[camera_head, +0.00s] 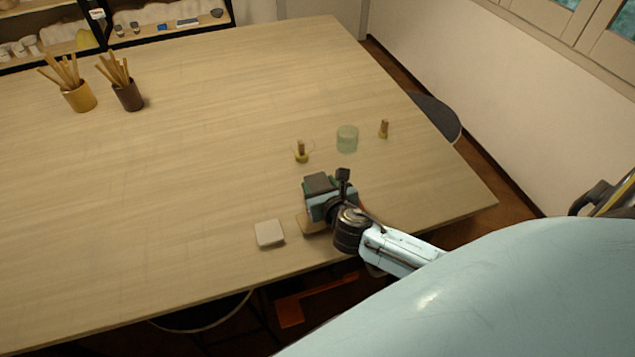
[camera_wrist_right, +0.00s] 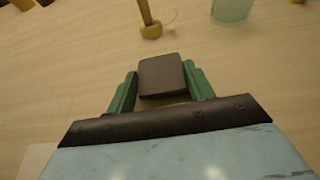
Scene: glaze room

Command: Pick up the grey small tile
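The grey small tile (camera_wrist_right: 161,76) is dark, square and flat. In the right wrist view it sits between the two green fingers of my right gripper (camera_wrist_right: 162,84), which lie close along its left and right sides. In the head view the tile (camera_head: 318,183) shows at the tip of my right gripper (camera_head: 319,188), near the table's front right part. The gripper looks shut on it. Whether the tile is clear of the tabletop is hard to tell. My left gripper is in neither view.
A pale tile (camera_head: 269,233) lies left of my right gripper, and a tan tile (camera_head: 311,224) is partly hidden beneath it. Beyond stand a yellow-based stub (camera_head: 302,153), a pale green glass (camera_head: 347,139) and another stub (camera_head: 384,129). Brush cups (camera_head: 79,97) stand far left. The table's (camera_head: 180,200) middle is clear.

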